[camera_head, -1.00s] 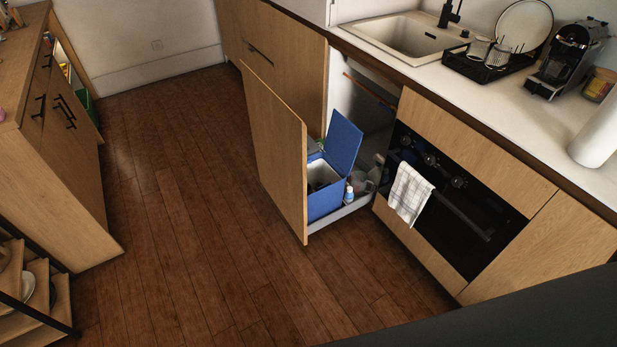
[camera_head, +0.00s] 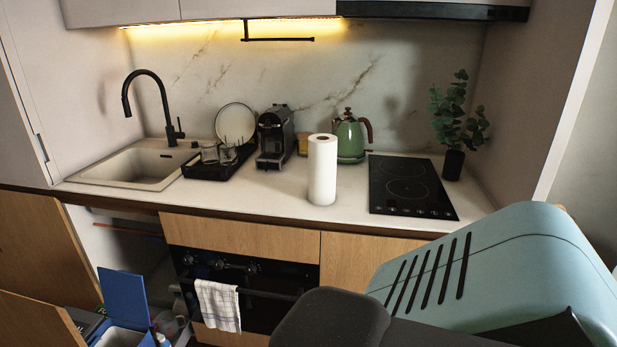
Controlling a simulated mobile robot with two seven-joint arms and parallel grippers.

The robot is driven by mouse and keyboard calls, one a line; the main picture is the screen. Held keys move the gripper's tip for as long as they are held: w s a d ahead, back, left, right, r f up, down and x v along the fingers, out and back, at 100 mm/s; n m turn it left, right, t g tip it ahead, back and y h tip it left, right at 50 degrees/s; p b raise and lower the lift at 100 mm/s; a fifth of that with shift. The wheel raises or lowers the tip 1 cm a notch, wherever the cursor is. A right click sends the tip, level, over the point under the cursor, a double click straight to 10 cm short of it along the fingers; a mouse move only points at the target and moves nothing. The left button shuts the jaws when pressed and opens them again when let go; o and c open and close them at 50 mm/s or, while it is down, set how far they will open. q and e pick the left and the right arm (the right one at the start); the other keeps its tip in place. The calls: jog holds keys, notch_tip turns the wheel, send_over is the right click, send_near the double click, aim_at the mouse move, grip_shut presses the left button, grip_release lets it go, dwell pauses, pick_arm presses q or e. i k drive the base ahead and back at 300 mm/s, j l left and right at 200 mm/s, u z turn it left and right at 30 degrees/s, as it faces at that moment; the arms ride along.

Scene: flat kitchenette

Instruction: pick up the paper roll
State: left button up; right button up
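The white paper roll (camera_head: 322,172) stands upright on the white countertop, near its front edge, between the coffee machine and the black cooktop. Nothing covers it. Neither of my grippers shows in the head view. A light teal and dark grey part of my own body fills the lower right, below and right of the roll.
A green kettle (camera_head: 349,138) stands just behind right of the roll. The coffee machine (camera_head: 272,138) and dish rack (camera_head: 218,160) are left, the cooktop (camera_head: 408,185) and a potted plant (camera_head: 453,160) right.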

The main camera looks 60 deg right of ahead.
aim_at(322, 148)
jog(key=z, duration=2)
jog(key=i+l, duration=0.25)
jog(key=l, duration=0.2)
jog(key=i+l+z, duration=0.1)
jog(key=i+l, duration=0.15)
jog(key=l, duration=0.15)
jog(key=i+l, duration=0.3)
jog(key=l+z, duration=0.05)
jog(key=l, duration=0.1)
